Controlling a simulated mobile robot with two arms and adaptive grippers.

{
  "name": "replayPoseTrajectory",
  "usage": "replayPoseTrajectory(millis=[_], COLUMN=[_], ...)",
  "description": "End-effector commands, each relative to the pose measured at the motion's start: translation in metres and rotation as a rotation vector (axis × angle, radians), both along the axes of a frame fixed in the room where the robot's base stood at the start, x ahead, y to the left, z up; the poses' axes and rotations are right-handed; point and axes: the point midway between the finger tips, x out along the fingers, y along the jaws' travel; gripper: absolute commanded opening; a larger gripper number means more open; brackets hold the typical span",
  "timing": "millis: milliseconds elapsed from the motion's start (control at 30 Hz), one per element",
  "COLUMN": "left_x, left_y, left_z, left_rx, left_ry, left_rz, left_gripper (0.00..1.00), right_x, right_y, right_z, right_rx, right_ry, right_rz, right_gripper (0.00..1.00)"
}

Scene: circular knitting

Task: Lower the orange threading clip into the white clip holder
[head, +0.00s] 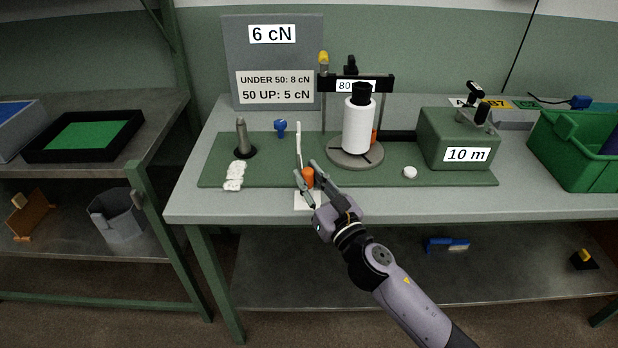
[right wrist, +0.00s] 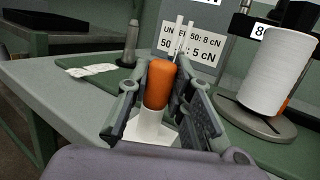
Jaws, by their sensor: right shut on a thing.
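The orange threading clip (head: 308,177) is held between the fingers of my right gripper (head: 306,174), near the front edge of the table. In the right wrist view the clip (right wrist: 159,84) stands upright between the two fingers. The white clip holder (right wrist: 146,131) shows just below the clip in that view. In the head view a white patch of it (head: 306,200) shows at the table's front edge, partly hidden by my gripper. I cannot tell whether the clip's lower end touches the holder or is in it. My left gripper is not in view.
A thin white post (head: 299,146) stands just behind the clip. A white yarn cone (head: 358,126) on a round base stands to the right. A grey peg (head: 241,134) and crumpled white material (head: 235,176) are to the left. A green box (head: 457,140) stands farther right.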

Motion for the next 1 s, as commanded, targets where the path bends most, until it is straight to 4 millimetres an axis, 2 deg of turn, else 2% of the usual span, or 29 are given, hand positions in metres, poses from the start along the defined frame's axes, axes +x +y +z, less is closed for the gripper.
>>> replayPoseTrajectory(millis=[67, 100, 433, 667, 767, 1000], left_x=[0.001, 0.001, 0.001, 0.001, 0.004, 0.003], left_y=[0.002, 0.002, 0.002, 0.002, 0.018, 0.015], left_z=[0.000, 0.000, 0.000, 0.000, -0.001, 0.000], left_rx=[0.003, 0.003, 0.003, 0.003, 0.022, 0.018], left_ry=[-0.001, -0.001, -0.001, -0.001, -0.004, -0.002], left_rz=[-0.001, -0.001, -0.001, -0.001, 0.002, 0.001], left_gripper=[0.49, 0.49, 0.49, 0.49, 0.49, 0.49], right_x=[0.000, 0.000, 0.000, 0.000, -0.001, -0.024], right_y=[0.000, 0.000, 0.000, 0.000, -0.001, -0.014], right_z=[-0.004, -0.004, -0.003, -0.002, -0.003, -0.008], right_rx=[-0.002, -0.002, -0.002, -0.002, -0.002, -0.003], right_ry=[0.006, 0.006, 0.003, 0.003, 0.003, 0.005], right_rz=[0.000, 0.000, 0.000, 0.000, 0.000, 0.000], right_gripper=[0.00, 0.21, 0.43, 0.44, 0.44, 0.44])
